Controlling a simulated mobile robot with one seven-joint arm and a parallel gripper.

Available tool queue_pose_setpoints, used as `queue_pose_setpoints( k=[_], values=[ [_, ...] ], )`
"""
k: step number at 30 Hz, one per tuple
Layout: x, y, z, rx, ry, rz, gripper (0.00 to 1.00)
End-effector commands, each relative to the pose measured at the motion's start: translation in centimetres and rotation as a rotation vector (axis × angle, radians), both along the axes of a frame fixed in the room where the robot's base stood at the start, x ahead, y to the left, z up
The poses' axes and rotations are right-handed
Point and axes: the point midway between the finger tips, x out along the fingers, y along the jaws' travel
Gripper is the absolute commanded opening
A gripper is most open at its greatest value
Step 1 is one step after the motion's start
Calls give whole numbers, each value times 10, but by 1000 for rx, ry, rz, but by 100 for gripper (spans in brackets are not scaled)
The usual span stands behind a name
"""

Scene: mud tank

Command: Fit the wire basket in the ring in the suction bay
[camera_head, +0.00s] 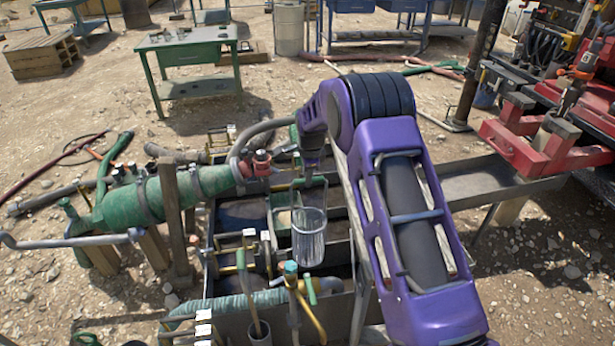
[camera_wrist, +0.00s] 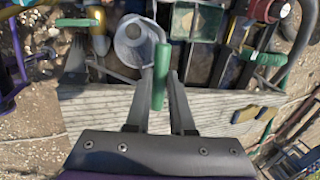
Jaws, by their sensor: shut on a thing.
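The wire basket (camera_head: 308,240) is a grey mesh cylinder and hangs upright below my gripper (camera_head: 309,184), over the open tank. In the wrist view the basket (camera_wrist: 138,44) shows from above as a round pale shape at the fingertips. My gripper (camera_wrist: 164,78) is shut on its green handle (camera_wrist: 160,82). The tank's dark compartments (camera_head: 240,208) lie below and around the basket. I cannot make out the ring, and I cannot tell which compartment is the suction bay.
A green pump body with pipes (camera_head: 150,195) stands left of the tank. Valves with green handles (camera_head: 292,270) rise at its near side. A metal trough (camera_head: 495,183) runs right towards a red vise stand (camera_head: 525,140). A green table (camera_head: 187,46) stands behind on open ground.

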Motion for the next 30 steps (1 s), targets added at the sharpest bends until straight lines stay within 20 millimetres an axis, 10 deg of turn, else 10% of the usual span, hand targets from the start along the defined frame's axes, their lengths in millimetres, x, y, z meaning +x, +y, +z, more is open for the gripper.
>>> queue_pose_setpoints(
  k=[30],
  values=[
    [0, 1, -74, 0, -2, 1, 0]
  ],
)
